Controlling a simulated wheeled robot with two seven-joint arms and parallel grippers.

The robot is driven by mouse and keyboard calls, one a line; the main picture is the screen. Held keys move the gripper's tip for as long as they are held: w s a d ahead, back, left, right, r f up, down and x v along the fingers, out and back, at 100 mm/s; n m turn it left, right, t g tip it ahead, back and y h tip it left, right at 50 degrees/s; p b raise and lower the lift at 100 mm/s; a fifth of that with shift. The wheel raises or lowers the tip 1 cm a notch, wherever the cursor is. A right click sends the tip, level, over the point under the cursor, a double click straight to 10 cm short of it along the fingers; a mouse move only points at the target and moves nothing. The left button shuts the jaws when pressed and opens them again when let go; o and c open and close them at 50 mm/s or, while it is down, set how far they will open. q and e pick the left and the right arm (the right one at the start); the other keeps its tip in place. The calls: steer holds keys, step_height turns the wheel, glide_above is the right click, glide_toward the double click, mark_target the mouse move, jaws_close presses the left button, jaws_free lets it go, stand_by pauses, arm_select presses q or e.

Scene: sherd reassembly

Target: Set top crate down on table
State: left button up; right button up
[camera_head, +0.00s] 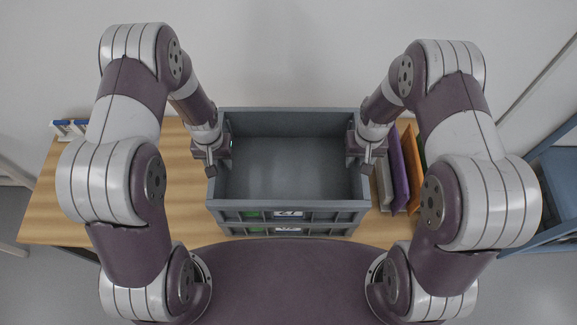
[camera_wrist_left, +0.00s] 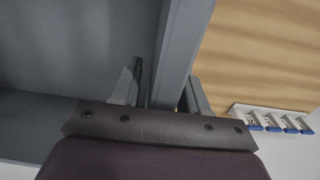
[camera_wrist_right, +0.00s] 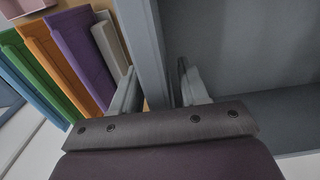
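The top crate (camera_head: 290,205) is grey, empty and level, with a white label and a green patch on its front. It sits stacked on a similar lower crate (camera_head: 310,231) on the wooden table. My left gripper (camera_head: 212,158) is at the top crate's left wall; in the left wrist view its fingers (camera_wrist_left: 162,88) stand either side of the wall, with a sliver of table showing beside it. My right gripper (camera_head: 366,155) is at the right wall; in the right wrist view its fingers (camera_wrist_right: 160,90) straddle the wall with a gap showing. Both look open.
The table (camera_head: 80,200) is clear left of the crates, except a small white-and-blue rack (camera_head: 68,129) at the back left. Upright purple (camera_head: 397,172), orange and green items stand close to the crates' right side. A blue shelf (camera_head: 556,190) is further right.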

arm_select(q)
jaws_close()
arm_select(e)
jaws_close()
steer(key=shift+w, duration=0.1)
stand_by(0.8)
